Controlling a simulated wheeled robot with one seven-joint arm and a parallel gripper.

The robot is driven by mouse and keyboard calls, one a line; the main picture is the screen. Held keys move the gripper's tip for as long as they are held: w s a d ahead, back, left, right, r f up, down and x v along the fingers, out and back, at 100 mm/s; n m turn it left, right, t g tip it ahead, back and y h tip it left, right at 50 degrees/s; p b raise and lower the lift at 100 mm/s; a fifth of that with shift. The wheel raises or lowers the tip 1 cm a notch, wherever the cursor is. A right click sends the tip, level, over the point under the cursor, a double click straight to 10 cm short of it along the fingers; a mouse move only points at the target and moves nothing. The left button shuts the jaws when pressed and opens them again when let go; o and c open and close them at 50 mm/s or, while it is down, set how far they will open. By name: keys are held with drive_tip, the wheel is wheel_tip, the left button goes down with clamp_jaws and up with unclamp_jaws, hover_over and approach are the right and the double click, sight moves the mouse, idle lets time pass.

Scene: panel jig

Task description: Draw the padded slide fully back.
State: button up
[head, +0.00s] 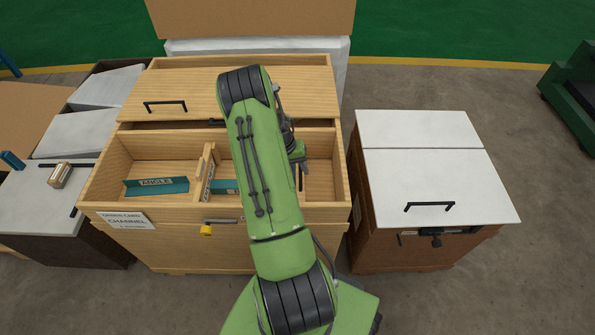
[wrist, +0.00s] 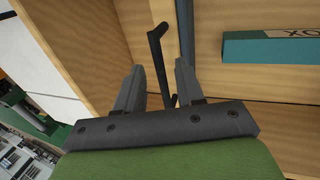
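A wooden case (head: 170,245) stands in the middle of the head view, its front compartments open. Its light wooden sliding panel (head: 200,88) lies at the back with a black handle (head: 165,105) near its left side. No padding shows on it, so I cannot tell which part is the padded slide. My gripper (head: 301,172) is over the right part of the case, mostly hidden by my green arm. In the wrist view my gripper (wrist: 160,66) has its fingers apart, with a black bar handle (wrist: 156,42) showing between them. I cannot see contact.
Teal blocks lie in the compartments, one marked ANGLE (head: 155,186). A wooden divider (head: 207,170) separates them. A brown cabinet with a white top (head: 430,180) stands to the right, and a white-topped dark cabinet (head: 45,205) to the left. Grey floor is clear at front right.

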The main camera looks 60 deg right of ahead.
drive_tip(key=shift+f, duration=0.15)
clamp_jaws()
idle(1.4)
